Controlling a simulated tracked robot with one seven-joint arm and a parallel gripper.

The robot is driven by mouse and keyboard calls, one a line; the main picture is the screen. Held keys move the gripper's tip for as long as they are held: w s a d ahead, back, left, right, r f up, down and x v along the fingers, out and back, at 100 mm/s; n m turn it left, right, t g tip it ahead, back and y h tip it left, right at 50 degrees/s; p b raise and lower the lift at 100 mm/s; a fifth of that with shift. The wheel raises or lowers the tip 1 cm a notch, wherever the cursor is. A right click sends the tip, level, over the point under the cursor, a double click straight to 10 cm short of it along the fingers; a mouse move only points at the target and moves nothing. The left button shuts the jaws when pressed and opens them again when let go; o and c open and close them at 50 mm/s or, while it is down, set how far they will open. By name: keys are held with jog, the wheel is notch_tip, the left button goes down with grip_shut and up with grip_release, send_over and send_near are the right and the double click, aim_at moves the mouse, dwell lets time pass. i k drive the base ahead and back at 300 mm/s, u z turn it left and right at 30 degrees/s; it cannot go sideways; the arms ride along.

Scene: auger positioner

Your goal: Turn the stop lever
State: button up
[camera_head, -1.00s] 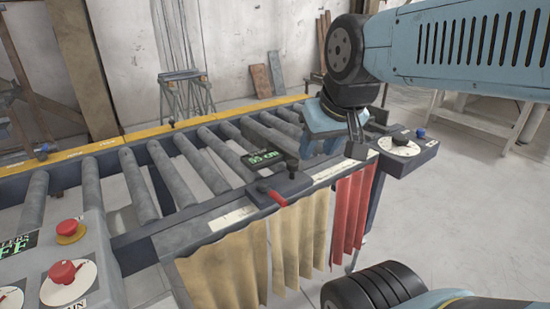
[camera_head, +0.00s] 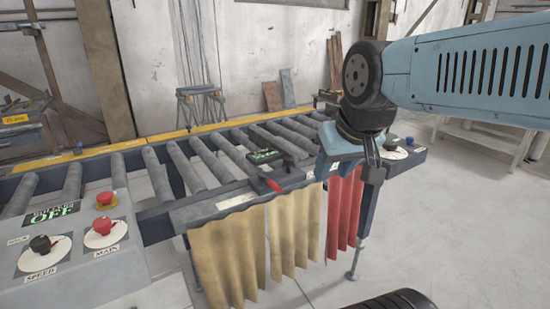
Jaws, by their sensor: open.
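The stop carriage (camera_head: 283,178) is a dark block on the conveyor's front rail, with a small green-lit display (camera_head: 264,156) behind it. A short red lever (camera_head: 272,184) sticks out of its front left side and points toward the front left. A dark knob stands on the block's right part. My gripper (camera_head: 349,170) is open and empty, pointing down by the front rail to the right of the carriage, above the red curtain. It is clearly apart from the lever. Its blue body hides part of the rail.
A control panel (camera_head: 72,265) with red and black knobs stands at the left. The roller conveyor (camera_head: 205,160) runs behind the carriage. Beige curtains (camera_head: 228,260) and a red curtain (camera_head: 343,215) hang from the front rail. Another dial (camera_head: 393,150) sits at the conveyor's right end.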

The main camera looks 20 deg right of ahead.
aim_at(262, 176)
jog(key=u, duration=0.2)
jog(key=i, duration=0.9)
jog(key=z, duration=0.1)
